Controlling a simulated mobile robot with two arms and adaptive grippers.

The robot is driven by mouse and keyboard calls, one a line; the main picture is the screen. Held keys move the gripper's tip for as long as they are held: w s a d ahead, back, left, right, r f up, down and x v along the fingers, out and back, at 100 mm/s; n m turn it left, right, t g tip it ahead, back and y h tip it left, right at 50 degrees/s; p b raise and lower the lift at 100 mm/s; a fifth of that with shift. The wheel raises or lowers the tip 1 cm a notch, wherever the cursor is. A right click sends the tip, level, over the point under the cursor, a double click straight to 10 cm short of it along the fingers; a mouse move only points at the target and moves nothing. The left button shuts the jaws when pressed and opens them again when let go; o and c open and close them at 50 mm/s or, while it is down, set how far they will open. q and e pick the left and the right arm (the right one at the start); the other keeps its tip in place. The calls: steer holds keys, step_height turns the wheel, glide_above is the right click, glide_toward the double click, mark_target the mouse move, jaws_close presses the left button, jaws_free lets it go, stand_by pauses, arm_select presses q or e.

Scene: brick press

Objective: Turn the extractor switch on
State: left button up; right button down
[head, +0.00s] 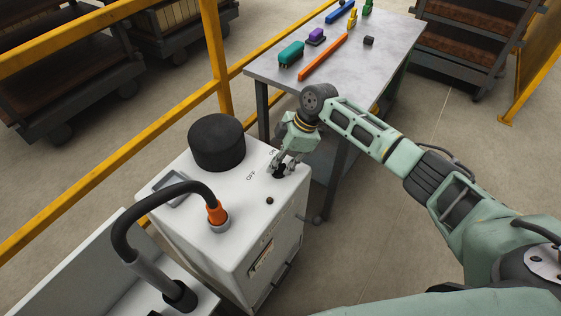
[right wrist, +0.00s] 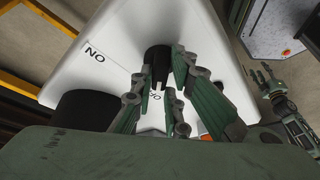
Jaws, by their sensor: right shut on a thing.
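The extractor (head: 240,245) is a white box with "ON" and "OFF" printed on its top. The switch is a small black knob beside these labels, partly hidden by my right gripper (head: 282,167) in the head view. In the right wrist view the black switch knob (right wrist: 157,57) sits between the fingers of my right gripper (right wrist: 160,70), which is shut on it. "ON" lies to the knob's left and "OFF" just below it. My left gripper (right wrist: 266,77) shows small at the right of the right wrist view, with its fingers spread and empty.
A black round cap (head: 217,142) and an orange-collared hose (head: 150,205) rise from the box top, left of my right gripper. A metal table (head: 375,55) with brushes and tools stands behind. Yellow railing (head: 100,150) runs along the left. Open floor lies at right.

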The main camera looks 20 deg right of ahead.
steer(key=shift+r+m+p, duration=0.2)
steer(key=shift+m+p, duration=0.2)
steer(key=shift+p, duration=0.25)
steer(key=m+t+h+p, duration=0.1)
steer(key=m+p, duration=0.2)
steer(key=p, duration=0.1)
steer(key=m+t+h+p, duration=0.1)
steer(key=m+p, duration=0.3)
steer(key=p, duration=0.1)
steer(key=m+t+h+p, duration=0.1)
steer(key=m+p, duration=0.3)
steer(key=p, duration=0.1)
steer(key=shift+s+a+r+t, duration=0.1)
steer(key=shift+s+a+t, duration=0.15)
steer(key=shift+t, duration=0.05)
steer(key=m+h+p, duration=0.1)
steer(key=m, duration=0.1)
steer(key=shift+m+p, duration=0.4)
steer(key=shift+a+f+m+h+p, duration=0.15)
steer(key=shift+m+h+p, duration=0.4)
steer(key=shift+m, duration=0.95)
steer(key=shift+w, duration=0.1)
steer(key=c, duration=1.7)
jaws_free()
steer(key=shift+f, duration=0.1)
